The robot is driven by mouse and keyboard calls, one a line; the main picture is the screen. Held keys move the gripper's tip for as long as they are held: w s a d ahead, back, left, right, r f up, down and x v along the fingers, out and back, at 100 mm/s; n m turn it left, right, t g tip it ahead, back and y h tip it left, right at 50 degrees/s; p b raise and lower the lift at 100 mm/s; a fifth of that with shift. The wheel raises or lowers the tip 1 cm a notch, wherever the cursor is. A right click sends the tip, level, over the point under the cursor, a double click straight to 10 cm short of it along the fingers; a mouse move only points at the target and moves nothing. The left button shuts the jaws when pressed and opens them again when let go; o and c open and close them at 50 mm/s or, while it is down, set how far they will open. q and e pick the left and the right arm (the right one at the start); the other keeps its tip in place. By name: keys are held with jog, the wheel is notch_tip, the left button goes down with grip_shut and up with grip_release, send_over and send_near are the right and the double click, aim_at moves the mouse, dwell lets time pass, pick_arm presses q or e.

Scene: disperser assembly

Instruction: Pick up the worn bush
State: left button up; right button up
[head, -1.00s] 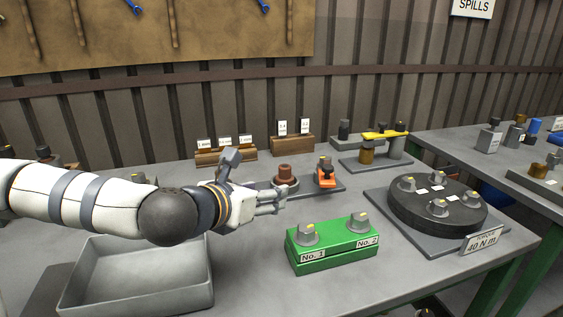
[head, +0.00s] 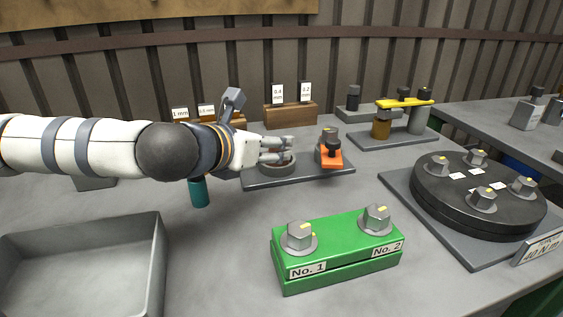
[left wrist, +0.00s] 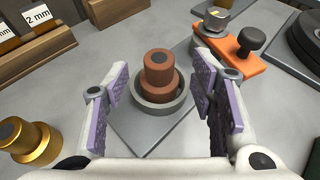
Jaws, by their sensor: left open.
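The worn bush, a stepped reddish-brown cylinder (left wrist: 159,78), stands upright in a round grey ring holder (left wrist: 176,104) on a flat grey plate in the left wrist view. My left gripper (left wrist: 160,105) is open, with one purple-padded finger on either side of the bush and a visible gap on each side. In the head view my left gripper (head: 288,150) is over the ring holder (head: 277,166) and hides the bush. My right gripper is not seen.
An orange clamp (head: 330,156) stands on the same plate, right of the holder. A green block (head: 335,262) with two hex fittings is in front. A grey open tray (head: 150,255) is at the left. A black round disc (head: 450,195) is at the right.

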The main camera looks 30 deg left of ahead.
pick_arm(q)
jog(key=x, duration=0.4)
jog(key=shift+w+b, duration=0.3)
jog(key=shift+b, duration=0.05)
grip_shut()
jog(key=shift+r, duration=0.15)
